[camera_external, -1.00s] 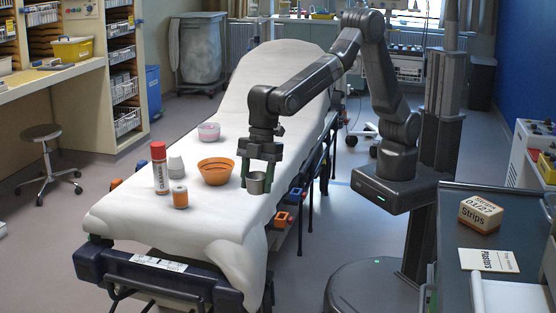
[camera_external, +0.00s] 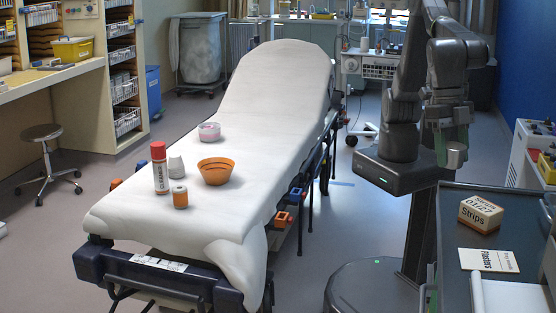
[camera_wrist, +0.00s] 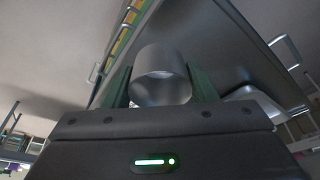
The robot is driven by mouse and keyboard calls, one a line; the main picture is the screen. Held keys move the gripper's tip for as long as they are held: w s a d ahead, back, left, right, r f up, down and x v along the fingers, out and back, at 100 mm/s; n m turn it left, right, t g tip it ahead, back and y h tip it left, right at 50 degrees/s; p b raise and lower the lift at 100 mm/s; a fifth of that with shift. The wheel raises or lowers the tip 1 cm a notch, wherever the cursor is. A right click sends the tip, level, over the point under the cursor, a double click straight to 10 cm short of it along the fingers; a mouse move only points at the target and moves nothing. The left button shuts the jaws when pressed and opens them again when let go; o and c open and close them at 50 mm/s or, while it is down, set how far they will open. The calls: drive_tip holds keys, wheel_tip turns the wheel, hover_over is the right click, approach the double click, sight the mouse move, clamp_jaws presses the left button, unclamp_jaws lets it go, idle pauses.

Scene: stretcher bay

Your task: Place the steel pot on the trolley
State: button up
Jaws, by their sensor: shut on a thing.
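The small steel pot (camera_wrist: 160,72) is held between the green fingers of my gripper (camera_wrist: 160,85) in the wrist view. In the external view my gripper (camera_external: 447,142) hangs beside my column, to the right of the stretcher; the pot is hard to make out there. The trolley (camera_external: 452,215) has a dark grey top and stands at the lower right. My gripper is behind its far edge in the picture and apart from it.
A Strips box (camera_external: 481,215) and a Plasters card (camera_external: 489,260) lie on the trolley, beside a pale roll or sheet (camera_external: 512,296). The stretcher (camera_external: 270,110) bears an orange bowl (camera_external: 216,171), a red-capped can (camera_external: 160,168) and small containers. The trolley's far-left top is bare.

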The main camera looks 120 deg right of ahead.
drive_tip(key=s+a+r+n, duration=0.1)
drive_tip(key=s+a+r, duration=0.15)
drive_tip(key=s, duration=0.25)
drive_tip(key=x, duration=0.3)
drive_tip(key=d+p+x, duration=0.1)
drive_tip(key=x, duration=0.2)
drive_tip(key=shift+d+f, duration=0.15)
drive_tip(key=shift+f+p, duration=0.45)
drive_tip(key=shift+f, duration=1.8)
drive_tip(key=shift+f, duration=0.2)
drive_tip(key=o, duration=1)
drive_tip(key=shift+r, duration=0.1)
